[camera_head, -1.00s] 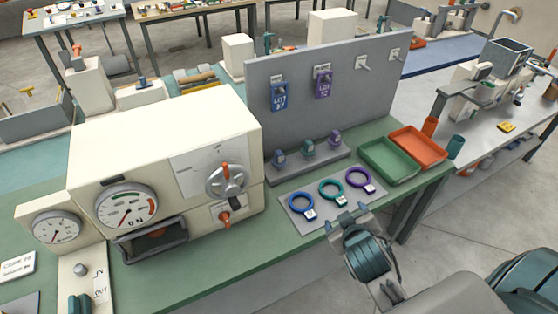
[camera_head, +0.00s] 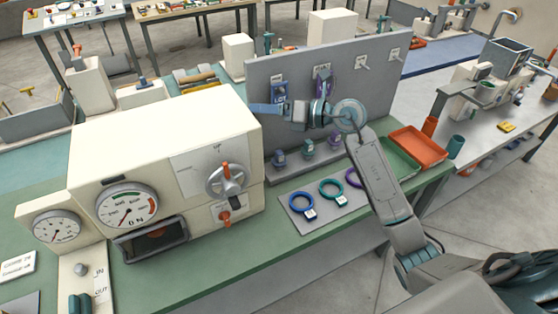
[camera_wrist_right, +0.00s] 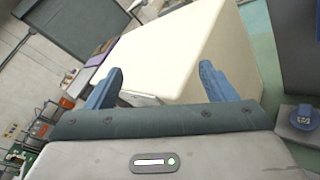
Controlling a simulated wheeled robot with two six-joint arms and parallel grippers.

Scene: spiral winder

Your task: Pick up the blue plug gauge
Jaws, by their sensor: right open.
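The blue plug gauge (camera_head: 279,158) stands at the left end of a grey ledge at the foot of the grey panel, beside a teal plug gauge (camera_head: 308,150) and a purple one (camera_head: 334,142). My right gripper (camera_head: 262,110) is above the blue plug gauge, in front of the panel, with its fingers pointing left. In the right wrist view, the gripper (camera_wrist_right: 160,72) is open with nothing between its fingers. A blue piece (camera_wrist_right: 301,117) on a grey block at that view's right edge looks like the blue plug gauge. My left gripper is out of view.
The cream machine (camera_head: 160,145) with dials stands left of the ledge. Blue (camera_head: 302,215), teal and purple ring gauges lie on a grey mat in front. A green tray and an orange tray (camera_head: 420,147) are at right.

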